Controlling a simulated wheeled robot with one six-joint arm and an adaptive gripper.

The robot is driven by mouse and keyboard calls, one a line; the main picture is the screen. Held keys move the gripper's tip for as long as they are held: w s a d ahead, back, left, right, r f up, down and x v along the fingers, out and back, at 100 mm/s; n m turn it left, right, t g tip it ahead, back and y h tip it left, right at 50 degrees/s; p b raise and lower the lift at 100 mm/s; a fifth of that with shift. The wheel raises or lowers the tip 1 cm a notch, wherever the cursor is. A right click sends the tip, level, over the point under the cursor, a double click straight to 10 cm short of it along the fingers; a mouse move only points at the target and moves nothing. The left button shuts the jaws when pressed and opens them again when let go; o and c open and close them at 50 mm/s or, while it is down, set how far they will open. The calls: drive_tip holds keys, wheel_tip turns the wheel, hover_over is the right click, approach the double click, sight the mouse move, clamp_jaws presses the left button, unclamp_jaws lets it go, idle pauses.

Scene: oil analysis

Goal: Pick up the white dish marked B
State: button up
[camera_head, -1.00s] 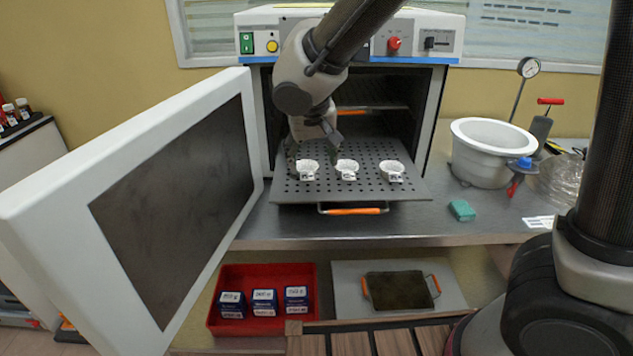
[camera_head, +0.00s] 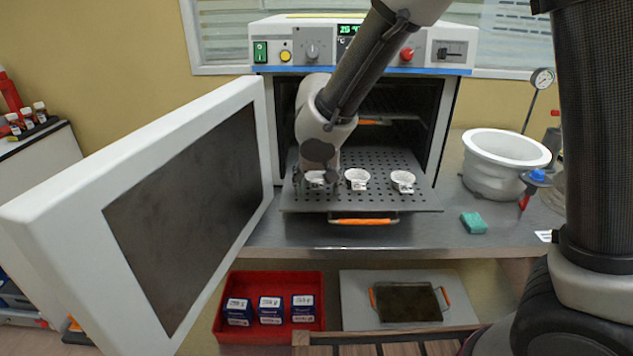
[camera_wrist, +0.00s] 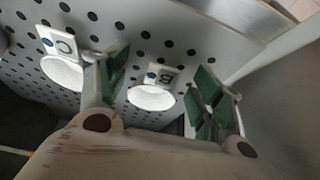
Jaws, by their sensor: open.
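Three white dishes stand in a row on the perforated oven tray (camera_head: 390,200). The dish marked B (camera_wrist: 152,97) has its tag facing up the wrist view and sits between my spread fingers. In the head view this dish (camera_head: 315,181) appears to be the leftmost, partly hidden by my gripper (camera_head: 315,174). My gripper (camera_wrist: 160,75) is open, with green-padded fingers on either side of the dish; contact cannot be told. A second dish (camera_wrist: 62,72), its tag seemingly reading C, lies just left of one finger; it is the middle dish (camera_head: 357,179) in the head view. The third dish (camera_head: 403,181) is at right.
The open oven door (camera_head: 185,200) stands close on the left. The oven (camera_head: 455,75) rises behind. A white pot (camera_head: 500,170) and a green sponge (camera_head: 474,223) are at right. Below are a red bin (camera_head: 270,335) with blue boxes and a dark tray (camera_head: 408,303).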

drive_tip(key=shift+c, duration=0.4)
drive_tip(key=c, duration=1)
